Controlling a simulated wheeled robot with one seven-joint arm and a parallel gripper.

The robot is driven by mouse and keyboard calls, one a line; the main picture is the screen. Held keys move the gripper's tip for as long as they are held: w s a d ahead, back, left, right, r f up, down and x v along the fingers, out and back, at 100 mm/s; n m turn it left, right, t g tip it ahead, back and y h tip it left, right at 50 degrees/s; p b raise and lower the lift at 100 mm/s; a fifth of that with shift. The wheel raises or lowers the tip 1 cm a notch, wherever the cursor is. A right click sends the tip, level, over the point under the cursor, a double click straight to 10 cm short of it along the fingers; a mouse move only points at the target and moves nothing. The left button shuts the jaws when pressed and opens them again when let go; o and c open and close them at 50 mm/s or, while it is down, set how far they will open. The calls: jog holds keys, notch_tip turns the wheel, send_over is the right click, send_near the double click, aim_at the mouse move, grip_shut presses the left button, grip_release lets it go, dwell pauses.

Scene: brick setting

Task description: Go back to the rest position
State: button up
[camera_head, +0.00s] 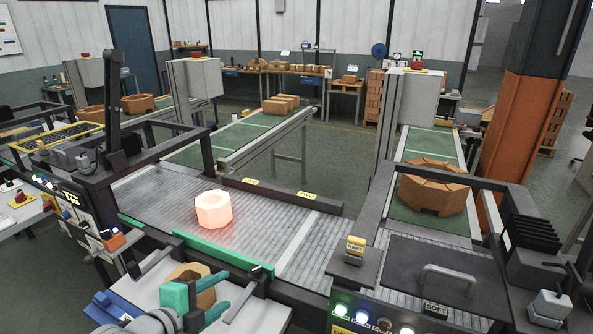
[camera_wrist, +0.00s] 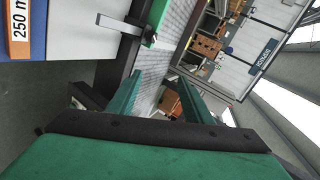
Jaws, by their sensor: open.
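My gripper (camera_head: 226,288) is at the bottom of the head view, above a pale work surface (camera_head: 255,312). Its two green fingers stand apart, pointing right. In the wrist view the fingers of my gripper (camera_wrist: 163,85) are spread, and nothing is clasped between them. A tan block (camera_head: 190,271) shows just behind the gripper in the head view, partly hidden by it. A glowing pinkish-white faceted block (camera_head: 214,209) sits on the grey roller conveyor (camera_head: 150,198), beyond the gripper and apart from it.
A green rail (camera_head: 214,250) edges the conveyor nearest my gripper. A black frame (camera_head: 112,120) rises at left. At right are a dark panel with a handle (camera_head: 447,276), lit buttons and a large brown faceted block (camera_head: 433,189) on a green belt. An orange column (camera_head: 521,130) stands behind.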

jog(key=w+d+r+n+t+h, duration=0.1)
jog(key=w+d+r+n+t, duration=0.2)
jog(key=d+n, duration=0.15)
jog(key=w+d+r+n+t, duration=0.2)
jog(key=w+d+n+t, duration=0.1)
jog(key=d, duration=0.3)
jog(key=s+d+f+n+t+y, duration=0.2)
jog(key=s+d+f+n+y, duration=0.3)
jog(key=d+f+n, duration=0.35)
jog(key=s+d+f+n+g+y, duration=0.1)
jog(key=s+d+f+n+g, duration=0.15)
jog(key=s+f, duration=0.75)
jog(key=s+d+f+n+g+y, duration=0.1)
jog(key=s+f+n+g, duration=0.15)
jog(key=s+f, duration=0.85)
jog(key=s+r+m+h, duration=0.1)
jog(key=s+r, duration=0.1)
jog(key=s, duration=0.4)
jog(key=s+a+r+m+h, duration=0.1)
jog(key=s+r, duration=0.1)
jog(key=s, duration=0.5)
jog(key=shift+s+a+r+t, duration=0.2)
jog(key=shift+s+r+t, duration=0.05)
jog(key=shift+t, duration=0.05)
jog(key=c, duration=0.4)
jog(key=shift+w+a, duration=0.1)
